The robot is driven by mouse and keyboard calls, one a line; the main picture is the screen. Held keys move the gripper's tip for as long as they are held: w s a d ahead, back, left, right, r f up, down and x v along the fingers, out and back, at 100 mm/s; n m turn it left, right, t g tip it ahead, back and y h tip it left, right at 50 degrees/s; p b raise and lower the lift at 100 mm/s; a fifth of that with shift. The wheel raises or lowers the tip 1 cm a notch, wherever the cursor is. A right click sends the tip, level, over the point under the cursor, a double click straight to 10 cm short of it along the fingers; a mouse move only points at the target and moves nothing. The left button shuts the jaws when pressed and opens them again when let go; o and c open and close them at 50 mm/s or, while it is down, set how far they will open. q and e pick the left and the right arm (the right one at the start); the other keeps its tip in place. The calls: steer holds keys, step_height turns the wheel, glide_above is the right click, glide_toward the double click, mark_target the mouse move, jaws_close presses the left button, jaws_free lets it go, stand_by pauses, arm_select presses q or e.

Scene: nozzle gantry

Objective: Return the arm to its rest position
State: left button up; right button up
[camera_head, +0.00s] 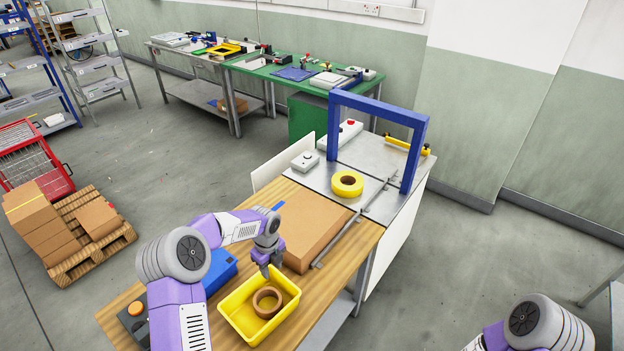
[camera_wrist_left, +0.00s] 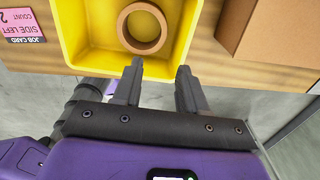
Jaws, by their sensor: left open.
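My left arm comes in from the left in the head view. Its gripper (camera_head: 266,268) hangs over the back edge of the yellow tray (camera_head: 291,284). In the left wrist view the gripper (camera_wrist_left: 160,68) is open, with nothing between its fingers. A brown ring (camera_head: 267,302) lies inside the yellow tray and also shows in the left wrist view (camera_wrist_left: 142,28), just beyond the fingertips and apart from them. Only part of my right arm shows at the bottom right of the head view; its gripper is out of frame.
A cardboard box (camera_head: 312,222) stands next to the tray on the wooden bench. Behind it are a blue gantry frame (camera_head: 378,108) and a yellow tape roll (camera_head: 347,184). A blue box (camera_head: 222,268) and a control box with an orange button (camera_head: 136,308) sit near my left arm.

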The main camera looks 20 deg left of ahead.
arm_select(q)
steer(key=s+d+f+n+h, duration=0.2)
steer(key=s+d+f+n, duration=0.35)
steer(key=d, duration=0.25)
steer(key=s+d+f+n+h, duration=0.2)
steer(key=s+d+f+n, duration=0.3)
steer(key=s+d+n, duration=0.25)
steer(key=s+d+f+n, duration=0.1)
steer(key=s+f+n, duration=0.1)
steer(key=s+n, duration=0.5)
steer(key=s+d+f+n, duration=0.1)
steer(key=s+f+n, duration=0.1)
steer(key=s+n, duration=0.5)
step_height(320, 180, down, 11)
steer(key=b, duration=1.1)
steer(key=shift+w+d+r+m+t, duration=0.2)
steer(key=shift+w+d+m+t, duration=0.1)
steer(key=shift+w+m, duration=0.1)
